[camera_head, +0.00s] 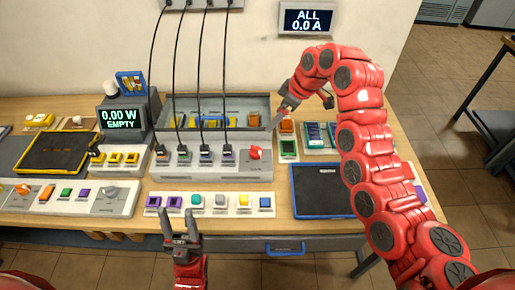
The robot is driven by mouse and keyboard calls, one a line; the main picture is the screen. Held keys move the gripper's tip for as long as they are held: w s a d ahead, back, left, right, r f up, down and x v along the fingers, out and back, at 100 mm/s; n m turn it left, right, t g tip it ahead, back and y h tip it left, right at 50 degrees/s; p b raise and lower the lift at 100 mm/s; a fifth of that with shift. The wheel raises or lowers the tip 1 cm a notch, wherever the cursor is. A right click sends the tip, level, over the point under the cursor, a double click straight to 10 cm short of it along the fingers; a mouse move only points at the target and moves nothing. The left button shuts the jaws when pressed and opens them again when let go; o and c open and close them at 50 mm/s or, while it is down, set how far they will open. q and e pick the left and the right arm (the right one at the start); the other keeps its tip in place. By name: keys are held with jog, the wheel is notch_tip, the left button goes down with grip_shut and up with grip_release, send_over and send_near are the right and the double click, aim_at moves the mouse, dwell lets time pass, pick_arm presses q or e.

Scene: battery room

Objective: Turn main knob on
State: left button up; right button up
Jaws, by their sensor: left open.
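A red knob (256,152) sits at the right end of the grey charging unit (210,172) in the middle of the table. No label on it can be read. My right arm reaches in from the right and bends over the table. Its gripper (276,121) points down and left, with a thin grey finger above and right of the red knob, seemingly apart from it. Its jaw opening cannot be made out. My left gripper (179,213) is open and empty in front of the table's near edge, its fingers pointing up.
Black cables hang from the wall to the charging unit. A button strip (210,203) lies in front of it. A dark blue tray (322,191) is at right. A display (122,118) reads 0.00 W EMPTY; the wall display (307,20) reads ALL 0.0 A.

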jog(key=s, duration=0.1)
send_near(257, 148)
jog(key=shift+g, duration=0.3)
jog(key=p+x, duration=0.3)
jog(key=x, duration=0.5)
jog(key=shift+w, duration=0.1)
jog(key=shift+x, duration=0.95)
jog(key=shift+c, duration=0.3)
jog(key=shift+d, duration=0.1)
jog(key=c, duration=1.3)
